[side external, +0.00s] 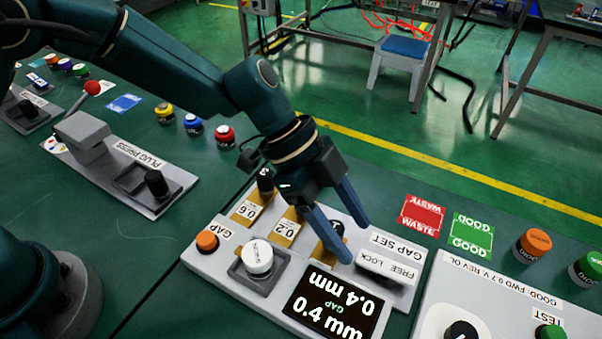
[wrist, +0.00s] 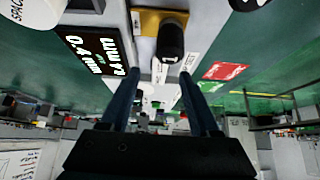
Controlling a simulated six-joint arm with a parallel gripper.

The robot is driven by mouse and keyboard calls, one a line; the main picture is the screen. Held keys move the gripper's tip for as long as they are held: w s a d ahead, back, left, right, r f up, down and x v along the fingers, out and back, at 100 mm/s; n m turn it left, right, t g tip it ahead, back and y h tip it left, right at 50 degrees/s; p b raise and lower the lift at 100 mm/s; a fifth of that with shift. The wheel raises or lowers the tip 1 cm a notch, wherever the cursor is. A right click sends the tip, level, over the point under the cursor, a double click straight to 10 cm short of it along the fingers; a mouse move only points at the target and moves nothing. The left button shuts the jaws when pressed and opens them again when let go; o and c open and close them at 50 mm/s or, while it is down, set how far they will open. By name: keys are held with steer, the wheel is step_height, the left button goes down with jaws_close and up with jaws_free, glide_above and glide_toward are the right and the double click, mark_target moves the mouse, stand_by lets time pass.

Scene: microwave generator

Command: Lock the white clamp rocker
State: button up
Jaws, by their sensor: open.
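The white clamp rocker (side external: 382,270), by the FREE and LOCK lettering, sits on the right of the grey gap-set panel (side external: 218,263), below the GAP SET label. Which side is pressed down cannot be made out. My gripper (side external: 357,241) is open and empty, its two dark blue fingers pointing down just left of and behind the rocker. The nearer fingertip is close to the rocker's left end; contact cannot be told. In the wrist view the gripper (wrist: 159,74) has its fingers apart, with a small pale lettered surface between them.
A display (side external: 334,305) reading 0.4 mm lies in front of the fingers. A white round knob (side external: 257,257), an orange button (side external: 207,241) and black-knobbed gauge blocks (side external: 287,226) stand to the left. Red WASTE (side external: 422,215) and green GOOD (side external: 471,234) mats lie right.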

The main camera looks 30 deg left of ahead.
mark_target(386, 265)
steer(key=shift+a+r, duration=0.25)
steer(key=shift+r, duration=0.05)
steer(key=shift+s+d+r+n, duration=0.1)
steer(key=shift+s+r+n, duration=0.1)
steer(key=shift+n, duration=0.1)
steer(key=shift+d+r+g+y, duration=0.4)
steer(key=shift+d+r, duration=0.2)
steer(key=shift+d, duration=0.15)
steer(key=shift+d+r+y, duration=0.15)
steer(key=shift+d+y, duration=0.1)
steer(key=shift+y, duration=0.05)
steer(key=shift+w+d+t+y, duration=0.3)
steer(key=shift+d+y, duration=0.1)
steer(key=shift+y, duration=0.2)
steer(key=shift+w+d, duration=0.1)
steer(key=shift+d, duration=0.25)
steer(key=shift+x, duration=2.8)
